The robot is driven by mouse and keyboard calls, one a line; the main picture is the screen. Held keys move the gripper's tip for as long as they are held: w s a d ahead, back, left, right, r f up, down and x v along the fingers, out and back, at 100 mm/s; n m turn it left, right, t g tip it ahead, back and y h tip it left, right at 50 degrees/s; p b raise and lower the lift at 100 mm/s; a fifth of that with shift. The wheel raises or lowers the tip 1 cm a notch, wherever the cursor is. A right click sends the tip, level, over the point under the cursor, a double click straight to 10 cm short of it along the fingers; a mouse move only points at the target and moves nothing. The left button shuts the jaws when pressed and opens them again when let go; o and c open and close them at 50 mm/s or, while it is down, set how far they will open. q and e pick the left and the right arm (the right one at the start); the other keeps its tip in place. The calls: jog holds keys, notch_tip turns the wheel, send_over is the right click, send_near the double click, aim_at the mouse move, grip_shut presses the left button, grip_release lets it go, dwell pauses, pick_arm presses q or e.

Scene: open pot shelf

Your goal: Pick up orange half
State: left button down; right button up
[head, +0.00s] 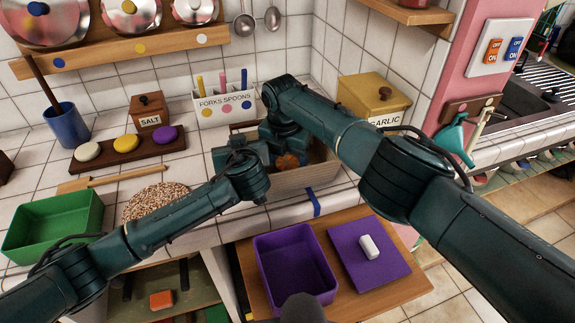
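The orange half (288,161) shows as a small rough orange shape inside a pale bin (305,181) at the counter's front edge. My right gripper (284,145) reaches down into the bin just above and against the orange half. Its fingers are mostly hidden behind my own arm, so I cannot tell whether they hold it. My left gripper (236,152) is at the left end of the bin, with its fingertips not clearly visible.
A yellow garlic box (372,98) stands right of the bin, and a forks and spoons holder (224,107) behind it. A green tray (52,226) and speckled round mat (155,201) lie left. A purple bin (294,262) and purple board (369,253) are below in front.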

aim_at(287, 164)
pick_arm(q)
jog(key=shift+a, duration=0.1)
pick_arm(e)
jog(key=c, duration=0.8)
pick_arm(q)
jog(key=c, duration=1.3)
grip_release()
jog(key=shift+c, duration=0.2)
pick_arm(e)
notch_tip(287, 164, up, 10)
